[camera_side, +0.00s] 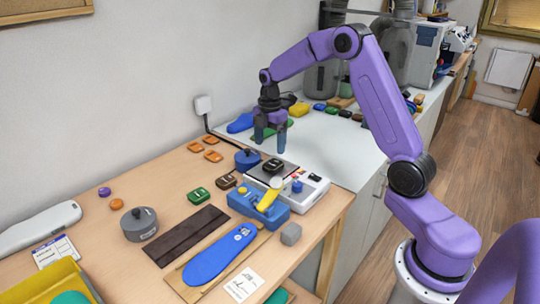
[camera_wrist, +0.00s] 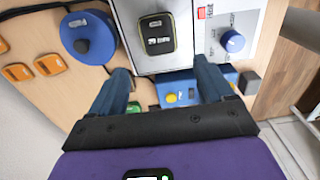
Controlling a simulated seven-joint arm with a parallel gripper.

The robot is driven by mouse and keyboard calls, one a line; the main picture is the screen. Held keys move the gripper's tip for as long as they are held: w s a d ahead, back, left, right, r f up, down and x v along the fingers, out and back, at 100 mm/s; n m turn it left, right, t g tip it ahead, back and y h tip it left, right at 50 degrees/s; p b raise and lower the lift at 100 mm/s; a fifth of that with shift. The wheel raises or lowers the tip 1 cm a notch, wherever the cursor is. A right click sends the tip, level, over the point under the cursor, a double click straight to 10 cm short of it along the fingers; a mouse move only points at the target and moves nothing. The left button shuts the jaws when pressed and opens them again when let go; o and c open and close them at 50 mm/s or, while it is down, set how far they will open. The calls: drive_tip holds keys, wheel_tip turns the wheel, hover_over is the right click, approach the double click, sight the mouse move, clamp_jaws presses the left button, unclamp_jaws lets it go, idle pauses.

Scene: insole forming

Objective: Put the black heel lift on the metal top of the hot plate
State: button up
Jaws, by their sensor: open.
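The black heel lift (camera_side: 272,165) lies flat on the metal top (camera_side: 289,172) of the white hot plate (camera_side: 314,190). In the wrist view the heel lift (camera_wrist: 157,33) is dark with a pale greenish edge and lies well inside the metal top (camera_wrist: 181,64). My gripper (camera_side: 270,147) hangs above the hot plate, apart from the heel lift. In the wrist view my gripper (camera_wrist: 162,70) has its two blue fingers wide apart, with nothing between them.
A blue round object (camera_side: 247,159) stands left of the hot plate. Green (camera_side: 199,195) and brown (camera_side: 225,182) pieces and several orange ones (camera_side: 212,156) lie leftward. The hot plate has a blue knob (camera_wrist: 232,41).

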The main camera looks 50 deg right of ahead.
wheel_tip(320, 180, up, 4)
drive_tip(key=s+a+r+m, duration=0.2)
drive_tip(key=s+a+r, duration=0.1)
drive_tip(key=s+a, duration=1.3)
drive_tip(key=s+a+f+m, duration=0.1)
drive_tip(key=s+f+m, duration=0.1)
drive_tip(key=s, duration=1.8)
drive_tip(key=shift+s+f+m, duration=0.25)
drive_tip(key=shift+s+m, duration=0.1)
drive_tip(key=shift+m, duration=0.35)
